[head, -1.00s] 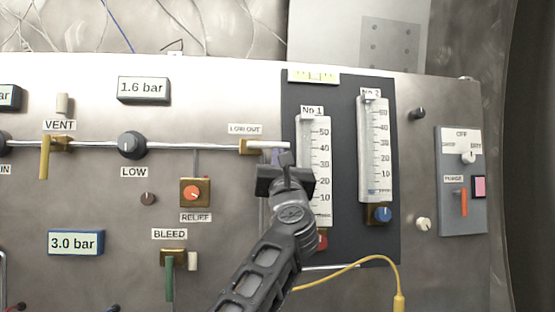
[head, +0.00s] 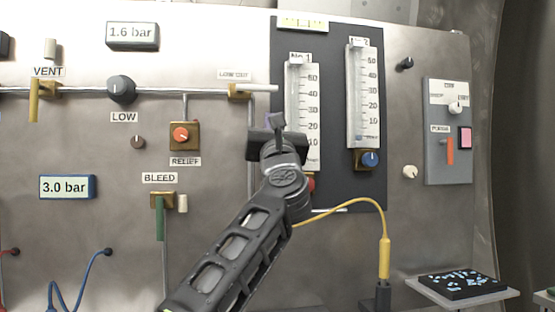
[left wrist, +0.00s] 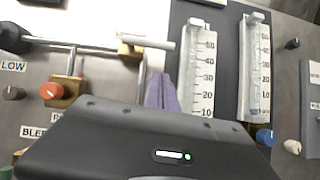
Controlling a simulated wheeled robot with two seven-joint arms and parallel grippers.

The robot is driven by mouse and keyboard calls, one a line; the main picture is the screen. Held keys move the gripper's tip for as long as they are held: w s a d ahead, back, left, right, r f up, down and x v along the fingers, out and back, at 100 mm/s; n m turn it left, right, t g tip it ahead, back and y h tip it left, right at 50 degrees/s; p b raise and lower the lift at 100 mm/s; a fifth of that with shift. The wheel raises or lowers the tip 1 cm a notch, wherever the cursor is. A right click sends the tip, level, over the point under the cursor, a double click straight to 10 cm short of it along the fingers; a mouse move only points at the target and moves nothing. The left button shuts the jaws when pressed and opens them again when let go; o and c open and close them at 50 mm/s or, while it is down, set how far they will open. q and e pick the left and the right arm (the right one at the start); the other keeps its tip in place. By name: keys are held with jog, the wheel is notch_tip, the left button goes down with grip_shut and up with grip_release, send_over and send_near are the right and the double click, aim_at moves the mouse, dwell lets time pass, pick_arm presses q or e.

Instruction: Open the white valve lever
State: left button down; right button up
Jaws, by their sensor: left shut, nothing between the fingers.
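The white valve lever (head: 259,88) lies horizontal, pointing right from a brass valve body (head: 238,92) under the LOW OUT label. It lines up with the horizontal pipe. In the left wrist view the white lever (left wrist: 145,42) is at the top middle, also nearly level. My left gripper (head: 275,121) is below the lever's free end, apart from it, in front of the dark gauge board. Its purple fingers (left wrist: 162,92) are together and empty in the left wrist view, with their tips below the lever. My right gripper is not in view.
The No 1 gauge tube (head: 301,110) stands just right of my gripper, with the No 2 tube (head: 362,100) beyond. The RELIEF knob (head: 181,134) and the green BLEED lever (head: 160,218) are to the left. A yellow cable (head: 350,206) hangs below.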

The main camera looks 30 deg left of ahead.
pick_arm(q)
jog(key=b+v, duration=0.2)
jog(key=v, duration=0.5)
jog(key=shift+b, duration=0.35)
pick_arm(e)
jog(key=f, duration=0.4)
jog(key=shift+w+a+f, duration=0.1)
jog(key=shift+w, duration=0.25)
pick_arm(q)
jog(key=shift+d+f, duration=0.1)
jog(key=shift+d, duration=0.05)
